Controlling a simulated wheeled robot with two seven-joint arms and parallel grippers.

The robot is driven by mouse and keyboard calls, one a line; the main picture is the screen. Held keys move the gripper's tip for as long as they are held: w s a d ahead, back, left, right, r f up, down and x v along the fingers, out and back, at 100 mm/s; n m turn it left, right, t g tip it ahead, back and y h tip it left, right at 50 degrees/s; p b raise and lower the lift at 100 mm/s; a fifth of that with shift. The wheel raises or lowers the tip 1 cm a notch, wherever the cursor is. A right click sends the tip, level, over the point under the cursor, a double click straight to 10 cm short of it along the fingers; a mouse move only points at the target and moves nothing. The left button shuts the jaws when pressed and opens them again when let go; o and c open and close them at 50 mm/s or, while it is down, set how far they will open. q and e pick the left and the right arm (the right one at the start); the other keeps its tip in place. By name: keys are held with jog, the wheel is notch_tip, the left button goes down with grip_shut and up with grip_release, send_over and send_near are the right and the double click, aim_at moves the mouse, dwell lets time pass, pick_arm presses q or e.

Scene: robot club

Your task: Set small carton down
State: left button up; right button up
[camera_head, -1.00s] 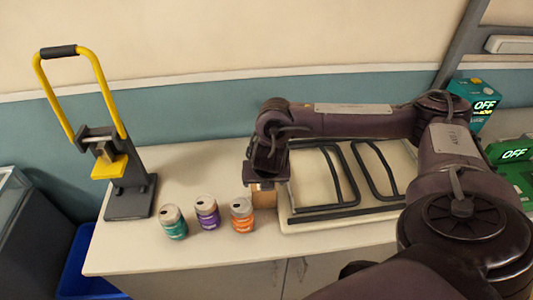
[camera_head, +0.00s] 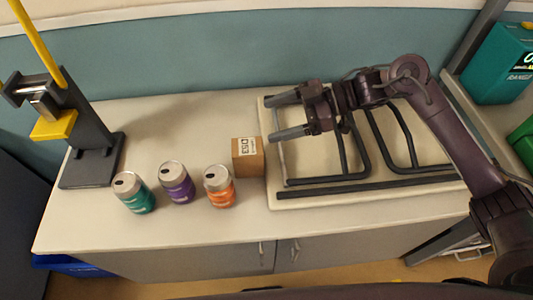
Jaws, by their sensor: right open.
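The small carton (camera_head: 248,157) is a brown box with a white label reading D53. It stands upright on the pale counter (camera_head: 185,113), between the orange can and the board with dark bars. My right gripper (camera_head: 272,118) is open and empty, above the left part of the board. Its two fingers point left and lie up and to the right of the carton, apart from it. My left gripper is not in view.
A teal can (camera_head: 135,193), a purple can (camera_head: 176,183) and an orange can (camera_head: 219,187) stand in a row left of the carton. A yellow-and-black press (camera_head: 88,140) stands at the left. The board (camera_head: 330,198) carries dark bars. The counter behind the cans is clear.

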send_near(251, 146)
jog(key=x, duration=0.3)
jog(key=shift+a+f, duration=0.2)
jog(key=shift+a, duration=0.3)
jog(key=shift+a+f, duration=0.2)
jog(key=shift+a, duration=0.35)
jog(key=p+x, duration=0.1)
jog(key=x, duration=0.4)
jog(key=shift+a+f, duration=0.15)
jog(key=shift+a, duration=0.25)
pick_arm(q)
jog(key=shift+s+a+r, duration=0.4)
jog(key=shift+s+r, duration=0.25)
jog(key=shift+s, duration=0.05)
pick_arm(e)
jog(key=c, duration=1.3)
